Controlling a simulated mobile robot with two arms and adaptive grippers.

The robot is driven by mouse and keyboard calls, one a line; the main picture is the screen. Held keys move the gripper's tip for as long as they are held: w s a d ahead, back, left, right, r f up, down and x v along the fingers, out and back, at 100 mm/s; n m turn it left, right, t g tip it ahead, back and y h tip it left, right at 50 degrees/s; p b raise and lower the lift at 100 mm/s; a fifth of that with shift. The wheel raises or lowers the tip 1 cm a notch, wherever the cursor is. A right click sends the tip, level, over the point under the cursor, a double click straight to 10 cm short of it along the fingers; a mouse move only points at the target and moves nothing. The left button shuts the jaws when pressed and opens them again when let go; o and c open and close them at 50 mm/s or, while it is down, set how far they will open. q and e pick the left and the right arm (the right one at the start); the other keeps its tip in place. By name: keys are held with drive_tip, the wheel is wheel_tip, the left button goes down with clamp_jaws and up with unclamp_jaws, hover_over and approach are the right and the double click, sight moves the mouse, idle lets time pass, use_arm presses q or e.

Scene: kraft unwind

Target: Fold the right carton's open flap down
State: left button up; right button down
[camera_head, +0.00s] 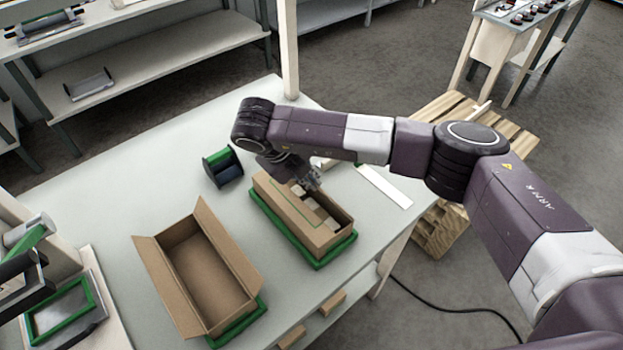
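The right carton (335,237) is a brown box on a green-rimmed tray (322,262) on the pale table. Its top is at least partly open, and several pale blocks (322,212) show inside. A cardboard panel with a green line (283,200) lies along its left side; I cannot tell its exact angle. My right gripper (314,182) points down at the carton's far end, close to its rim. Its fingers are small and partly hidden by my wrist, so contact and opening are unclear. My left gripper is not in view.
An empty left carton (205,275) with raised flaps stands on another green tray (240,322). A green and black tape dispenser (222,167) stands behind. A white strip (385,187) lies right of the right carton. The table's far left is clear.

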drive_tip(key=shift+s+a+f+t+h+b, duration=0.25)
drive_tip(key=shift+t+h+b, duration=0.4)
drive_tip(key=shift+b, duration=0.95)
drive_tip(key=shift+s+a+f+t+h+b, duration=0.1)
drive_tip(key=shift+a+f+t+h+b, duration=0.3)
drive_tip(key=shift+h+b, duration=0.9)
drive_tip(key=shift+s+a+f+t+h+b, duration=0.1)
drive_tip(key=shift+s+a+t+h+b, duration=0.4)
drive_tip(key=shift+b, duration=1.45)
drive_tip(key=shift+w+d, duration=0.3)
drive_tip(key=shift+d, duration=0.05)
drive_tip(key=c, duration=2.2)
unclamp_jaws()
